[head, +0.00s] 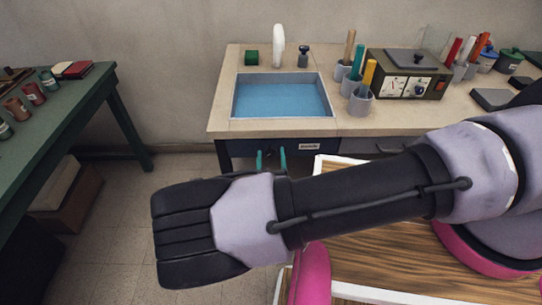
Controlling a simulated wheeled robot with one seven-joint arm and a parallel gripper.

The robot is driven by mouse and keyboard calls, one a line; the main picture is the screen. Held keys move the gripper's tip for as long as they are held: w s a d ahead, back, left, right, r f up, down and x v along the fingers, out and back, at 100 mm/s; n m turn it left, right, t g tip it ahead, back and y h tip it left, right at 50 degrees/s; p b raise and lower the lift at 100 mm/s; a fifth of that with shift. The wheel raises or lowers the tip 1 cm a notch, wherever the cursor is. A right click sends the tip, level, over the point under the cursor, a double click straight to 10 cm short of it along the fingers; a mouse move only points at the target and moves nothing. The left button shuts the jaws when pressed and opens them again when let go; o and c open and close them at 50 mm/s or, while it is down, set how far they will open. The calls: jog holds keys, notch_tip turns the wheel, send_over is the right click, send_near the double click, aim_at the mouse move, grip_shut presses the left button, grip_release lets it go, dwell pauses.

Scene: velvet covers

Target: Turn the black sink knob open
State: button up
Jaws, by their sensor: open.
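The black sink knob (304,56) stands upright on the counter behind the sink, just right of the white faucet (278,45). The sink (234,97) is a rectangular basin with a grey rim and a blue inside. My gripper (271,159) shows only as two teal fingertips standing apart, in front of the counter's front edge and below the sink in the picture. It is open, with nothing seen between the tips, and is well short of the knob. My arm hides the rest of the gripper.
Grey cups (360,104) with coloured handles stand right of the sink, beside a dark box with dials (407,75). A green table (62,112) stands at left. Floor is open between it and the counter.

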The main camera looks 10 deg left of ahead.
grip_shut()
jog(key=shift+m, duration=0.4)
jog(key=m, duration=0.3)
jog(key=shift+m, duration=0.4)
jog(key=m, duration=0.4)
jog(key=shift+m, duration=0.3)
jog(key=m, duration=0.4)
jog(key=shift+m, duration=2.1)
